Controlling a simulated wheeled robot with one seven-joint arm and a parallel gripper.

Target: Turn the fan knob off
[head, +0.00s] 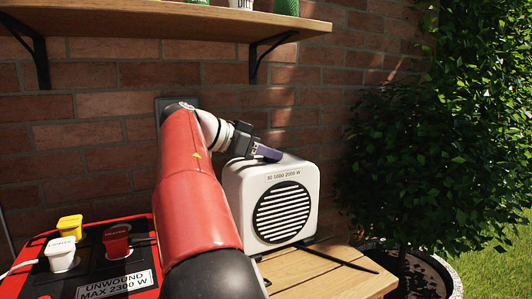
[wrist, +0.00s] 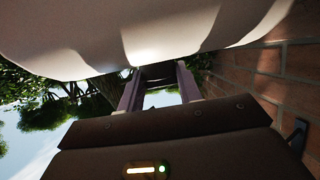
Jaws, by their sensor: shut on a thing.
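The white fan heater (head: 262,182) stands on the wooden table, its round black grille facing front. Its front is marked "32 1000 2000 W". My gripper (head: 268,153) reaches over its top from the left, purple fingers low against the top face. In the wrist view the fan's white body (wrist: 150,35) fills the top, and the two fingers are on either side of a small dark part at the fan, the fan knob (wrist: 158,74). My gripper is shut on it. The knob is hidden in the head view, and its setting cannot be read.
A red and black power box (head: 120,283) marked "UNWOUND MAX 2300 W" is at lower left, with several plugs in it. A brick wall (head: 100,105) is behind, with a wooden shelf (head: 160,24) above. A leafy bush (head: 430,140) is at right.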

